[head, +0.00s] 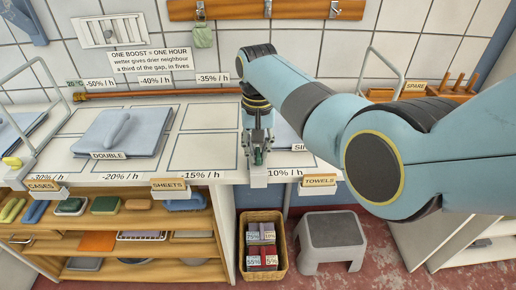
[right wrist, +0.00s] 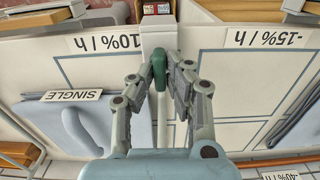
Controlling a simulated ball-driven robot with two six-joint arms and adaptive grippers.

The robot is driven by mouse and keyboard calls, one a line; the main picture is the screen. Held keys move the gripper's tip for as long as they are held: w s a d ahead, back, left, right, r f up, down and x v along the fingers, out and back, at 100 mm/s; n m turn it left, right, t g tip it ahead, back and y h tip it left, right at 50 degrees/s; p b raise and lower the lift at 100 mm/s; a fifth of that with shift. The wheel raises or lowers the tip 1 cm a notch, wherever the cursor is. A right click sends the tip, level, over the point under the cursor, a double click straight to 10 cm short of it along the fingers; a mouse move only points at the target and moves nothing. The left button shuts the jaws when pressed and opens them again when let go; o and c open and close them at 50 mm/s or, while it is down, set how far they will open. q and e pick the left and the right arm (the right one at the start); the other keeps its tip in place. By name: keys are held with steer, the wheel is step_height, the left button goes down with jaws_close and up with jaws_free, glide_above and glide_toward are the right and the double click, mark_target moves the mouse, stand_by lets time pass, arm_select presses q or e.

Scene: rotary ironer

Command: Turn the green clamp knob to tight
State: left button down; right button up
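The green clamp knob (right wrist: 158,66) sits on a pale clamp block (right wrist: 157,34) at the counter's front edge. In the right wrist view it is a narrow green bar pointing along the view. My right gripper (right wrist: 159,70) has one finger on each side of the knob, and both fingertips appear to touch it. In the head view the right gripper (head: 258,156) points down over the clamp block (head: 258,178), with only a bit of the green knob (head: 259,157) showing between the fingers. My left gripper is not in view.
A grey folded stack marked DOUBLE (head: 122,132) lies on the counter to the left. A folded SINGLE piece (right wrist: 62,125) lies beside the gripper. Below are a wicker basket (head: 245,263) and a grey step stool (head: 331,240). The counter squares between DOUBLE and the gripper are bare.

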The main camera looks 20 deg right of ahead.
jaws_close()
steer(key=shift+m, duration=0.4)
steer(key=shift+r+m+p, duration=0.1)
steer(key=shift+m+p, duration=0.7)
steer(key=shift+m, duration=0.1)
steer(key=m+p, duration=0.1)
steer(key=m, duration=0.4)
steer(key=shift+m+p, duration=0.3)
steer(key=shift+p, duration=0.1)
steer(key=m, duration=0.4)
steer(key=shift+p, duration=0.4)
steer(key=m, duration=0.5)
steer(key=shift+m, duration=0.5)
